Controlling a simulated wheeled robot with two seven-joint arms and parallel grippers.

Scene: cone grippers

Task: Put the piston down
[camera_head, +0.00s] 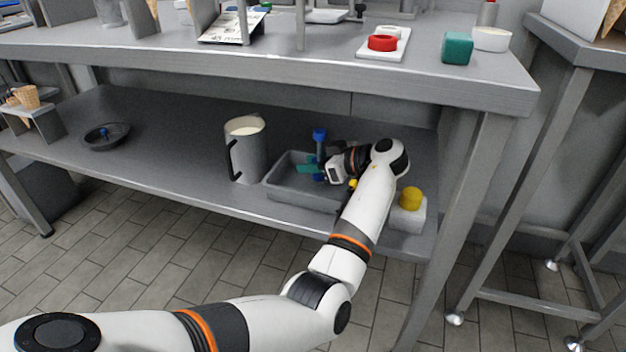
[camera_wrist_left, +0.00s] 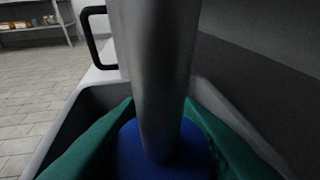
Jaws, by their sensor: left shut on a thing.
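The piston is a slim upright piece with a blue top (camera_head: 320,135) and more blue lower down, in the head view. In the left wrist view its grey metal rod (camera_wrist_left: 158,80) fills the middle and meets a round blue part (camera_wrist_left: 165,160). My left gripper (camera_head: 314,171) has teal fingers and is shut on the piston, over the grey tray (camera_head: 300,198) on the lower shelf. The teal fingers flank the blue part in the wrist view. I cannot tell whether the piston touches the tray floor. My right gripper is out of view.
A metal pitcher (camera_head: 248,155) with a black handle stands just left of the tray. A yellow cylinder (camera_head: 411,198) on a white block is right of my arm. A dark dish (camera_head: 105,136) lies far left. The upper table (camera_head: 330,65) overhangs the shelf.

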